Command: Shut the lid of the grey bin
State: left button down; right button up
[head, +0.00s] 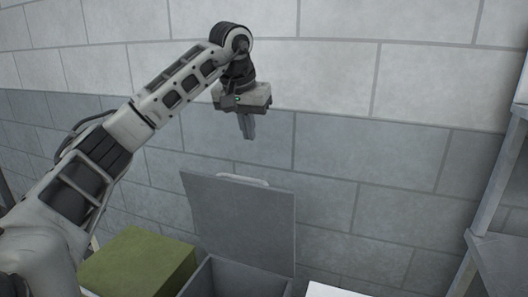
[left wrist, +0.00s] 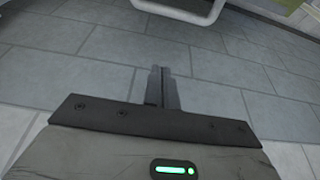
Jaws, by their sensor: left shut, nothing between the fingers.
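The grey bin (head: 232,280) stands at the bottom middle of the head view, cut off by the lower edge. Its square grey lid (head: 243,222) stands open, tilted up toward the wall, with a pale handle (head: 243,180) on its top edge. My left gripper (head: 249,137) hangs above the lid's top edge, apart from it, fingers pointing down. Its fingers are shut and empty, and they also show in the left wrist view (left wrist: 162,88). The bin's inside is only partly visible. My right gripper is not in view.
A green box (head: 140,262) stands left of the bin. A white surface (head: 330,291) shows at the bottom, right of the bin. A grey shelf rack (head: 495,225) stands at the right edge. A block wall (head: 330,150) is behind the bin.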

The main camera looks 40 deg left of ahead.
pick_arm(q)
notch_tip(320, 180, down, 9)
jog(key=s, duration=0.1)
jog(key=shift+d+f, duration=0.15)
jog(key=shift+d, duration=0.05)
dwell(0.4)
jog(key=shift+s+f, duration=0.1)
